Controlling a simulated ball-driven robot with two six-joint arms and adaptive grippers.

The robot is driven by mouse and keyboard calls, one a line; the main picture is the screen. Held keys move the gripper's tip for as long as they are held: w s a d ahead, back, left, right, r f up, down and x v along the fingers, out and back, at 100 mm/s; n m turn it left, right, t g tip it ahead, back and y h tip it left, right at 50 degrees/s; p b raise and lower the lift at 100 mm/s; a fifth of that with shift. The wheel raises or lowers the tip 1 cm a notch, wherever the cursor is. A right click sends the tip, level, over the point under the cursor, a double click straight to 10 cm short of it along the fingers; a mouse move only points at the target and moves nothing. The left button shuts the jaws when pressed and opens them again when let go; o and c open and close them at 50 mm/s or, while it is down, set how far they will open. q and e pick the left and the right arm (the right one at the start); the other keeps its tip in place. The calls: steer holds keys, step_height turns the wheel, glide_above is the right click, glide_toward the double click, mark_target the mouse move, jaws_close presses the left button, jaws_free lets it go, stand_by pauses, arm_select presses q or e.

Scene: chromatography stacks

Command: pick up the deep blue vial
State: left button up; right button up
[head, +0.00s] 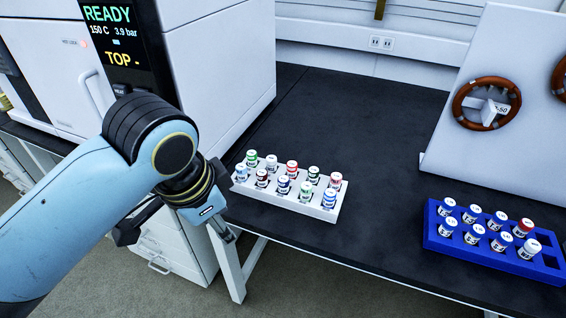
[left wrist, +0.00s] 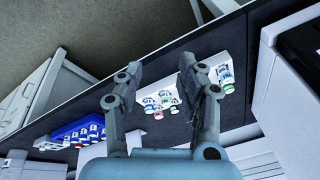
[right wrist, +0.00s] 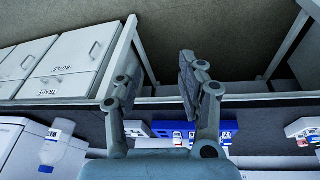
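A white rack (head: 318,208) on the black bench holds two rows of vials with coloured caps. A dark-blue-marked vial (head: 283,185) stands in its front row, and another blue-marked vial (head: 329,198) stands at the right end. I cannot tell for sure which is the deep blue one. My left gripper (head: 178,232) is left of the rack, near the bench's front edge, apart from the vials. In the left wrist view it (left wrist: 157,78) is open and empty, with the rack partly hidden behind its fingers. My right gripper (right wrist: 158,68) is open and empty in the right wrist view.
A white instrument (head: 215,70) stands at back left. The bench between the racks is clear.

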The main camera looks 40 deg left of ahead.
arm_select(q)
steer(key=w+f+m, duration=0.1)
steer(key=w+m, duration=0.1)
steer(key=w, duration=0.3)
arm_select(e)
steer(key=s+d+f+g, duration=0.1)
steer(key=s+f, duration=0.1)
steer(key=f, duration=0.7)
steer(key=s+d+f, duration=0.1)
steer(key=s+f, duration=0.1)
steer(key=f, duration=0.7)
arm_select(q)
steer(key=m+g, duration=0.3)
steer(key=m, duration=0.7)
glide_above(284, 179)
steer(key=shift+r+h, duration=0.4)
steer(key=shift+r, duration=0.05)
steer(key=shift+f, duration=0.35)
step_height(284, 179, down, 10)
steer(key=shift+r+b, duration=0.1)
steer(key=shift+b, duration=0.5)
arm_select(e)
steer(key=s+f+g, duration=0.1)
steer(key=s+f, duration=1.3)
steer(key=s, duration=0.3)
steer(key=shift+s+d+f, duration=0.15)
steer(key=shift+d+f, duration=0.15)
steer(key=shift+f, duration=0.05)
arm_select(q)
steer(key=shift+c, duration=0.2)
